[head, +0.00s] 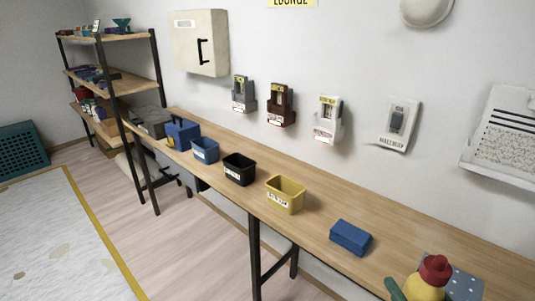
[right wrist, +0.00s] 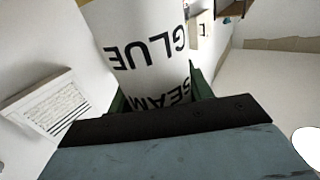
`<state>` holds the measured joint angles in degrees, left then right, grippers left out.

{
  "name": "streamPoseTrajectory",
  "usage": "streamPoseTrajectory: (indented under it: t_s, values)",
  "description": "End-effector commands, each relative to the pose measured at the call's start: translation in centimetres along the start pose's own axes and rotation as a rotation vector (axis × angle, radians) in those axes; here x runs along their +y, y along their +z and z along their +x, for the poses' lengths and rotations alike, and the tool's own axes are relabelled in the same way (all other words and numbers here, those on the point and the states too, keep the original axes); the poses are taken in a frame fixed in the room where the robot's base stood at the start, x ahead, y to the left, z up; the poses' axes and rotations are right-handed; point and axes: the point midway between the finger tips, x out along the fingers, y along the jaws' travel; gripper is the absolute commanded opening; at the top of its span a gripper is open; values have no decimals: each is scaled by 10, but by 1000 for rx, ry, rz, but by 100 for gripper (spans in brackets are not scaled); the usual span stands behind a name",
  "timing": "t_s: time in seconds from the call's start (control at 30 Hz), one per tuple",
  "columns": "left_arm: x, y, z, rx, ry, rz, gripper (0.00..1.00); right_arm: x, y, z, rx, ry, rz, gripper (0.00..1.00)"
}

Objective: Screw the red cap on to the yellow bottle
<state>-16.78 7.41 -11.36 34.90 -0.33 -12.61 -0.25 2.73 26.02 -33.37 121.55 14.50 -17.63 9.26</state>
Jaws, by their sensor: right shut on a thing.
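The yellow bottle (head: 421,289) is at the bottom right of the head view, its lower part cut off by the frame edge. The red cap (head: 435,268) sits on its top; I cannot tell whether it is screwed tight. In the right wrist view, the white label (right wrist: 140,45) reading SEAM GLUE fills the grip. My right gripper (right wrist: 160,94) is shut on the bottle, with green fingers at both sides of the label. A green finger also shows left of the bottle in the head view. My left gripper is not in view.
A blue block (head: 350,238) lies on the long wooden bench (head: 315,225). Yellow (head: 286,195), black (head: 239,170) and blue (head: 205,150) bins stand farther along it. The bench between yellow bin and block is clear.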

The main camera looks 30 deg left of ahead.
Motion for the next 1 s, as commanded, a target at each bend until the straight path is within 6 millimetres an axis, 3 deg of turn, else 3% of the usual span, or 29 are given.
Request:
streamPoseTrajectory:
  t_s: [0.67,0.77,0.83,1.0]
  values:
    - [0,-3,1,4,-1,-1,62,6,-1,1,5,11,-1,0]
    - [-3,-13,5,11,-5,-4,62,26,1,2,5,52,-2,0]
    - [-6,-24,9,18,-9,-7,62,51,2,3,7,103,-2,0]
    - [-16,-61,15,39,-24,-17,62,136,2,-5,8,280,-1,0]
